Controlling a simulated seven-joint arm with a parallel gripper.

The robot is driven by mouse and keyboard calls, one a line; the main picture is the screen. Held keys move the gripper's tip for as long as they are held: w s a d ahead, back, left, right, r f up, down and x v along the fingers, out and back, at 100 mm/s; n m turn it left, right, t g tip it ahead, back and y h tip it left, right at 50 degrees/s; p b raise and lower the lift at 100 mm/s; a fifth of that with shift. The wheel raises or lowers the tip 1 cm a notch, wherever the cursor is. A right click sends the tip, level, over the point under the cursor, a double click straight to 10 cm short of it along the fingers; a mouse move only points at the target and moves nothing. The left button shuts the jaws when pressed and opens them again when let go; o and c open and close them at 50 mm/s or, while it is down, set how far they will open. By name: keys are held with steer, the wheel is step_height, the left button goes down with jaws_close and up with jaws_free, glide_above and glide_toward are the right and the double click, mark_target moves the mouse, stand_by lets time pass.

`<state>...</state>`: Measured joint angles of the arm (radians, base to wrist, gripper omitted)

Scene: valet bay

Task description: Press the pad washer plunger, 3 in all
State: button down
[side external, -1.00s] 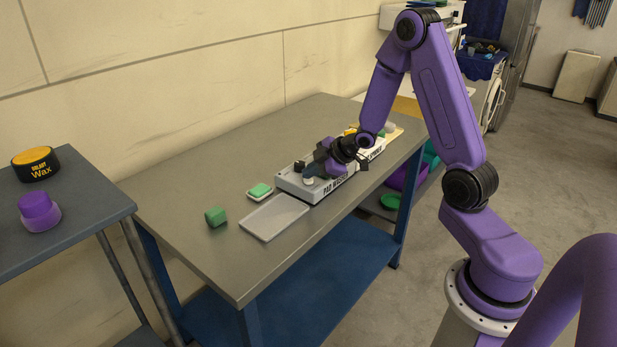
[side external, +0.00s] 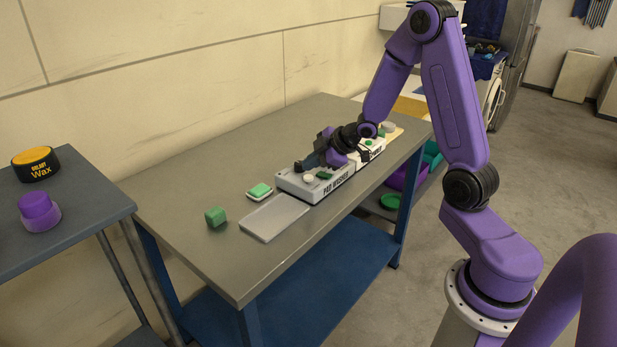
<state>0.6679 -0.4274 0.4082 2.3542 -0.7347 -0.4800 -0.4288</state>
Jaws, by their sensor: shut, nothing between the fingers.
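The pad washer (side external: 296,188) is a grey box with "PAD WASHER" on its front, on the grey workbench. On its top are a pale round knob (side external: 308,178) and a dark green piece (side external: 324,175); which of them is the plunger I cannot tell. My gripper (side external: 308,163) is shut and empty. It is tilted and appears to be above the rear of the washer's top, apart from the pale knob. My gripper and wrist hide part of the washer's back.
A second labelled box (side external: 371,150) stands right behind the washer. In front are a pale tray (side external: 273,217), a green-topped pad (side external: 260,191) and a green block (side external: 215,216). A side table at left holds a wax tin (side external: 36,163) and a purple knobbed piece (side external: 39,211).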

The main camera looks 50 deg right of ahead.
mark_target(311, 178)
steer(key=shift+r, duration=2.25)
stand_by(0.9)
steer(key=shift+r, duration=1.9)
steer(key=shift+f, duration=0.1)
steer(key=shift+f, duration=4.35)
steer(key=shift+f, duration=0.1)
steer(key=shift+f, duration=0.3)
